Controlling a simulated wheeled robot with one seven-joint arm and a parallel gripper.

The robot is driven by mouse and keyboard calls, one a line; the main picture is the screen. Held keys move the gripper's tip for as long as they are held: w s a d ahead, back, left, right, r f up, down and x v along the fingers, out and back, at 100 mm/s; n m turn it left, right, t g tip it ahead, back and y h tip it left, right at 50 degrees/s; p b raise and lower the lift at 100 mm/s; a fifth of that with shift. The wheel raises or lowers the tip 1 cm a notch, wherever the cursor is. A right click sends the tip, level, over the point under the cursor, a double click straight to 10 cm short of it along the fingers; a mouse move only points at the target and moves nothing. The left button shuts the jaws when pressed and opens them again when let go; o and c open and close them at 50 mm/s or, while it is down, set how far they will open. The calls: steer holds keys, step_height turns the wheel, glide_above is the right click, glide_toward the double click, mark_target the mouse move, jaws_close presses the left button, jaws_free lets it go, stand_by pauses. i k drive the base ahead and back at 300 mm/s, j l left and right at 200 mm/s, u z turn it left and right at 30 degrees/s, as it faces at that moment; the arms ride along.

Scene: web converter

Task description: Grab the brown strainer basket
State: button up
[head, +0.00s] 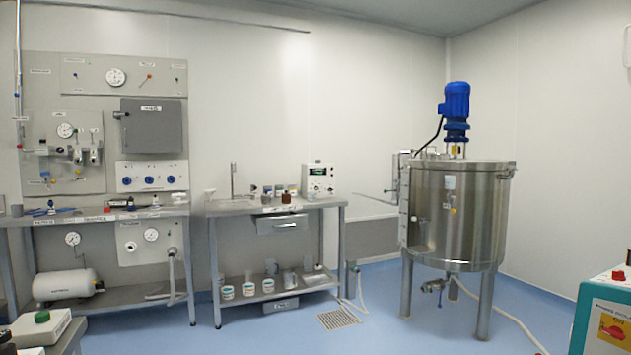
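I cannot make out a brown strainer basket for certain. A tan-brown grated square (338,319) lies flush in the blue floor, in front of the middle bench; it looks like a drain cover, and any basket under it is hidden. A small dark brown container (286,197) stands on the middle bench top among several small jars, too small to tell in detail. My gripper is not in view.
The steel middle bench (230,207) has a sink tap and a lower shelf with white tubs. A steel tank (458,215) on legs stands right, with a hose on the floor. A teal machine (603,315) is at near right. The blue floor between is open.

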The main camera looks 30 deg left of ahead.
mark_target(286, 199)
steer(key=u, duration=1.55)
steer(key=i+z, duration=0.3)
steer(key=i, duration=2.15)
